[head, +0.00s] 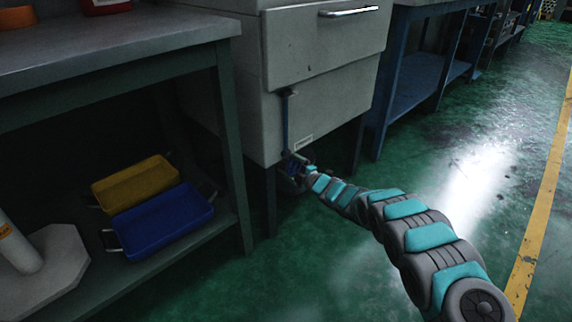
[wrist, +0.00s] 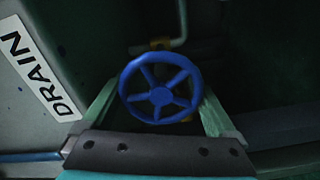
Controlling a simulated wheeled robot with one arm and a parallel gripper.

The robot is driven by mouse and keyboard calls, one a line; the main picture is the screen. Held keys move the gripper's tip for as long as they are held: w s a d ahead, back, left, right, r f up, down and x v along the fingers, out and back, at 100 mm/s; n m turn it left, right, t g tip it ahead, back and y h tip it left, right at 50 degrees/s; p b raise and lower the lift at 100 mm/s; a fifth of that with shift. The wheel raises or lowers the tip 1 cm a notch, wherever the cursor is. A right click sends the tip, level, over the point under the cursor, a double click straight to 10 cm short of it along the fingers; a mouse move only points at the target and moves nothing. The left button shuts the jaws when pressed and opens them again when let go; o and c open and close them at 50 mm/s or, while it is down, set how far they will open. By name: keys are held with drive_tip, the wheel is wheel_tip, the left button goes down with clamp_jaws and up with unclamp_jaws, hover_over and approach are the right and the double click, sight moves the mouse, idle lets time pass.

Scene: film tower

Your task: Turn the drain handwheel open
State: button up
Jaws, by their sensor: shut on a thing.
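The drain handwheel (wrist: 160,96) is a blue spoked wheel in the middle of the wrist view. It sits on a pipe fitting beside a white label (wrist: 38,68) reading DRAIN. My gripper (wrist: 158,112) has one finger on each side of the wheel and is shut on its rim. In the head view my gripper (head: 297,168) is at the lower front corner of the grey cabinet, and the wheel is small and mostly hidden there by the gripper.
The grey cabinet (head: 325,50) stands on dark legs above the green floor. A bench at left holds a yellow tray (head: 135,184) and a blue tray (head: 165,222) on its lower shelf. A blue workbench (head: 418,80) stands behind at right. Open floor lies at right.

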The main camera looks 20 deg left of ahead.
drive_tip(key=n, duration=0.4)
drive_tip(key=shift+d+f+n, duration=0.1)
drive_tip(key=shift+f+n, duration=0.1)
drive_tip(key=shift+n, duration=0.1)
drive_tip(key=n, duration=0.5)
drive_tip(key=shift+w+f, duration=0.1)
drive_tip(key=shift+f, duration=0.2)
drive_tip(key=n, duration=0.6)
drive_tip(key=shift+w+d, duration=0.1)
drive_tip(key=shift+w, duration=0.1)
drive_tip(key=shift+w+f+n, duration=0.15)
drive_tip(key=shift+n, duration=2.15)
drive_tip(key=o, duration=1)
drive_tip(key=shift+d, duration=0.1)
drive_tip(key=p+v, duration=0.1)
drive_tip(key=v, duration=0.6)
drive_tip(key=shift+d, duration=0.35)
